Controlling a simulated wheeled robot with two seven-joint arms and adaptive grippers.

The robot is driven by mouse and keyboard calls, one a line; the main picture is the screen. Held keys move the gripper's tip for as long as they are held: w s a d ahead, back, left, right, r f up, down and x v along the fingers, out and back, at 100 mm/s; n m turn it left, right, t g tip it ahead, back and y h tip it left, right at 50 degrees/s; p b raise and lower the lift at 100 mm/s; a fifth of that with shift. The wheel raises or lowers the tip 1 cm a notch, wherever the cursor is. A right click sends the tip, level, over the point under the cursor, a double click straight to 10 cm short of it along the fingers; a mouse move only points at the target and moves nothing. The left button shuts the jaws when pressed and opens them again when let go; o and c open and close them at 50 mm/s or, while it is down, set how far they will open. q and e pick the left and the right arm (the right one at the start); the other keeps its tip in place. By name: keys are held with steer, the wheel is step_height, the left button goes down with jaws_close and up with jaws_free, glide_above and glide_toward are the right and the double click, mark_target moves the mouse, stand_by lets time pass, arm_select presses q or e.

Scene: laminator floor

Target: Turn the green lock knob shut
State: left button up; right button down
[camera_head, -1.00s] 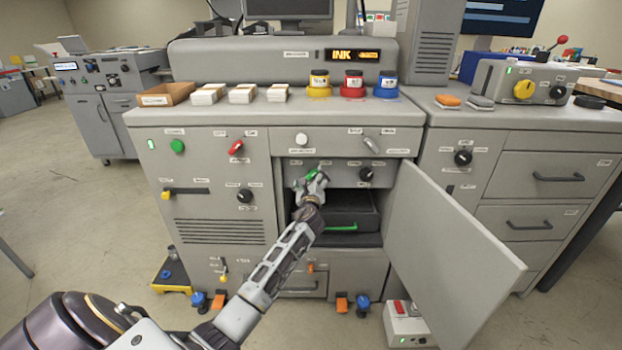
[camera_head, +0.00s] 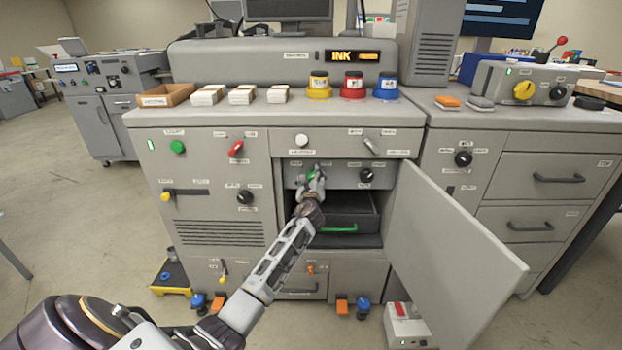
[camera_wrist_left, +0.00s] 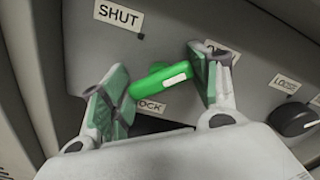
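The green lock knob (camera_wrist_left: 154,83) is a green bar with a white mark, on the grey panel above the open bay. Its marked end points up and right, toward a partly hidden label; a SHUT label (camera_wrist_left: 118,15) is at upper left. My left gripper (camera_wrist_left: 162,82) is at the panel with its fingers spread, one beyond each end of the knob. The fingertips look very close to the ends; I cannot tell whether they touch. In the head view, my left gripper (camera_head: 312,180) covers most of the knob. My right gripper is not in view.
A black knob (camera_head: 366,175) is right of the gripper on the same panel. Below is the bay with a dark tray and green handle (camera_head: 339,229). The open door (camera_head: 445,250) stands out to the right. A lever (camera_head: 371,146) sits above.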

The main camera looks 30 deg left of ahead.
arm_select(q)
steer(key=shift+c, duration=1.4)
